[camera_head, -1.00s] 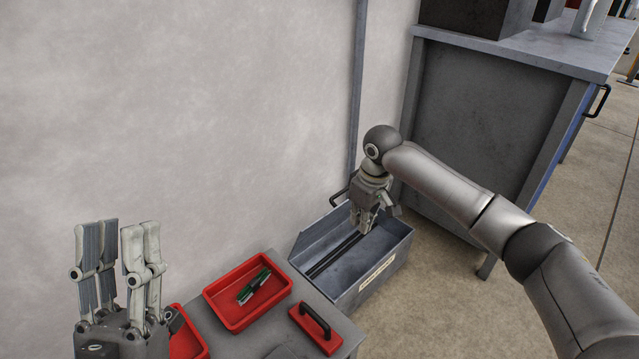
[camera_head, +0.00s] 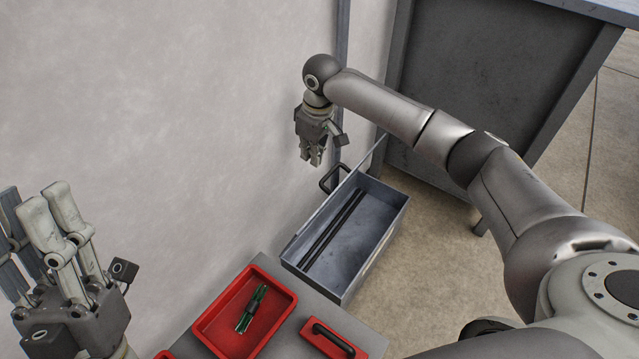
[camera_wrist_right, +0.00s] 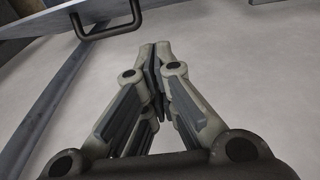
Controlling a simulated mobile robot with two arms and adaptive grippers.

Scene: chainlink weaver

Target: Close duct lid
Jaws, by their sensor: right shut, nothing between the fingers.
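The grey metal duct box (camera_head: 375,235) stands open-topped at the centre of the head view. Its lid (camera_head: 335,203) is raised, seen nearly edge-on along the wall side, with a black handle (camera_head: 328,180) on its wall-facing side. My right gripper (camera_head: 312,160) is shut and empty, fingers down, just above and left of the handle, apart from it. In the right wrist view the shut fingertips (camera_wrist_right: 155,50) point towards the wall area, with the handle (camera_wrist_right: 108,22) at upper left. My left gripper (camera_head: 38,205) is open and empty at the far left.
A grey table (camera_head: 300,283) in front of the box carries a red tray (camera_head: 212,325) with green-and-dark pieces (camera_head: 252,308) and a red block with a black handle (camera_head: 345,345). The pale wall (camera_head: 170,120) is close behind my right gripper. A grey bench (camera_head: 480,90) stands at back right.

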